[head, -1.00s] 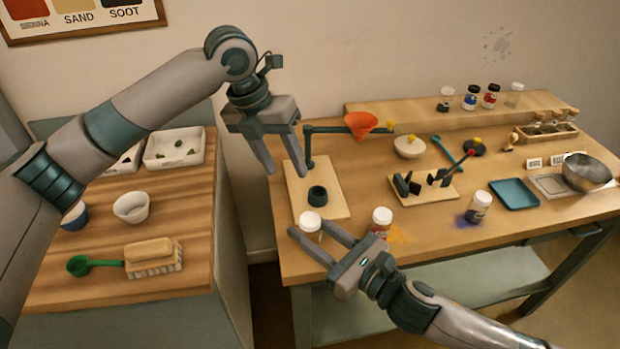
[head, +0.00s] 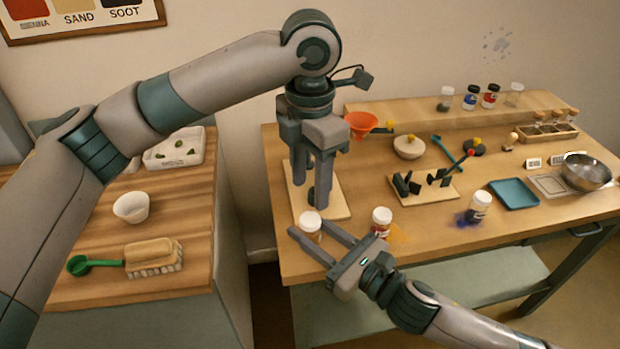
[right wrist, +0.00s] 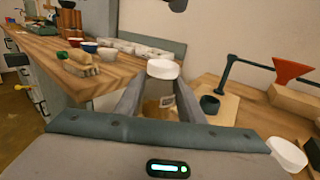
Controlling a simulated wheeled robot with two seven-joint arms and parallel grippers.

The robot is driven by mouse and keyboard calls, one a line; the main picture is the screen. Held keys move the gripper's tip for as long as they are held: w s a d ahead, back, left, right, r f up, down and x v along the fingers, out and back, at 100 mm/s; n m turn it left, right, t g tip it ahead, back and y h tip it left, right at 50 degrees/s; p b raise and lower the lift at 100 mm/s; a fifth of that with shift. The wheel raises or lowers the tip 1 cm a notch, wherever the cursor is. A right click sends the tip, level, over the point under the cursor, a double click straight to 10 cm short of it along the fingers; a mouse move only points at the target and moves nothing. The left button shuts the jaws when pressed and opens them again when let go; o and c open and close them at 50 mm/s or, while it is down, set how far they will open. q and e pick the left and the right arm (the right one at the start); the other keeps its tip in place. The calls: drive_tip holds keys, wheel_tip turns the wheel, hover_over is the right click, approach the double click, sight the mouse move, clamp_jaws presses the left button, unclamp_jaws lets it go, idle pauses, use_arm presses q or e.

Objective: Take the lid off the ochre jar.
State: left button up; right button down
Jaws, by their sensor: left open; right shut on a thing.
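The ochre jar (right wrist: 155,110) has a white lid (right wrist: 162,69) and yellow-brown contents in the right wrist view. In the head view its white lid (head: 310,220) shows at the table's front left, on top of the jar. My right gripper (head: 309,231) is shut on the jar's body, one finger on each side. My left gripper (head: 310,203) is open and points down, its fingertips just behind and above the lid in the picture. I cannot tell the exact gap between them.
A board with a stand (head: 338,205) and orange funnel (head: 361,123) is partly hidden behind my left gripper. A white-lidded jar (head: 381,220) stands to the right beside spilled orange powder. Another jar (head: 479,206) and a teal tray (head: 514,194) are farther right.

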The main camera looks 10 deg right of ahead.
sight(310, 218)
use_arm(q)
drive_tip(key=shift+f, duration=3.8)
drive_tip(key=shift+c, duration=0.6)
drive_tip(key=c, duration=1)
